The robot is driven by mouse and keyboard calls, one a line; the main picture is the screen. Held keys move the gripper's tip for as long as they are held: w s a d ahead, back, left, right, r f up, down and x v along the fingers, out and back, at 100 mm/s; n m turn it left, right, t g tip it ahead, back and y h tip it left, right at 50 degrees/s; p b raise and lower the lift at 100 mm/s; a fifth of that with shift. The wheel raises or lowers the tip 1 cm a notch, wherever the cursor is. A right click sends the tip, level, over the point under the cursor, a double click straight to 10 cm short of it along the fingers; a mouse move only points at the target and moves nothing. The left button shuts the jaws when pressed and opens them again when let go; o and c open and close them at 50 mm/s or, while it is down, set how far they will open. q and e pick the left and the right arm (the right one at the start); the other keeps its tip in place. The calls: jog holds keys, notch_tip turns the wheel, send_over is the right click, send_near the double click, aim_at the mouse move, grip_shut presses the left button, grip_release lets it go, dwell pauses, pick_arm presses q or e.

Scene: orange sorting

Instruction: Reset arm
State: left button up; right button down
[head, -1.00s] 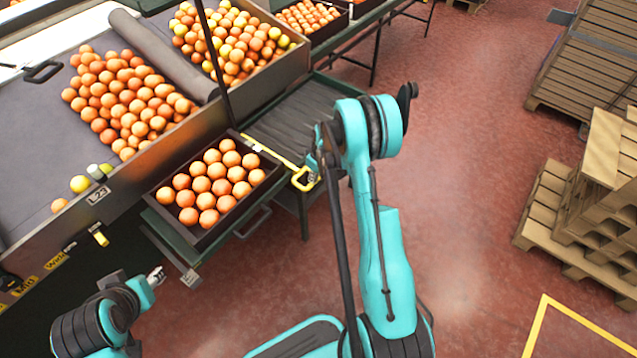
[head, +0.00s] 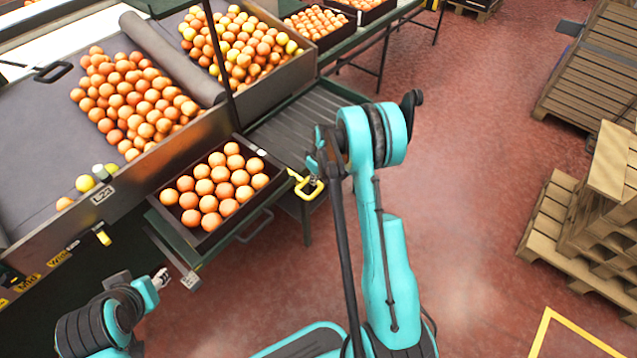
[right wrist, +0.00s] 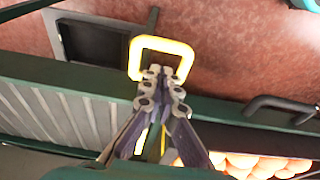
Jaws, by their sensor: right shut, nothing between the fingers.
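My right gripper (head: 313,178) is shut and empty beside the roller table's near right corner, close to a yellow loop handle (head: 308,190). In the right wrist view its fingers (right wrist: 163,75) meet just in front of the yellow loop (right wrist: 163,40); I cannot tell if they touch it. My left gripper (head: 160,278) is low at the left, below the crate; its fingers are too small to tell open from shut. The right arm is extended forward and the left arm shows only partly.
A dark crate of oranges (head: 258,155) stands on the conveyor's near end, beside empty rollers (head: 300,120). A sorting bench (head: 40,135) with orange piles fills the left. Wooden pallets (head: 545,215) stand at the right. The red floor between is clear.

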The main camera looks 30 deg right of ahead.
jog(key=p+v, duration=0.3)
jog(key=v, duration=0.7)
jog(key=s+a+r+m+t, duration=0.1)
jog(key=s+a+r, duration=0.3)
jog(key=r, duration=0.4)
jog(key=s+a+r+m+t, duration=0.1)
jog(key=s+a+r, duration=0.4)
jog(key=r, duration=0.3)
jog(key=s+a+r+m+t, duration=0.1)
jog(key=s+a+r, duration=0.1)
jog(key=s, duration=0.5)
jog(key=s+a+r+m+t, duration=0.1)
jog(key=s+a+r+t, duration=0.1)
jog(key=s+a, duration=0.2)
jog(key=s, duration=0.3)
jog(key=shift+s+m+h, duration=0.2)
jog(key=shift+m+h, duration=0.1)
jog(key=shift+h, duration=0.1)
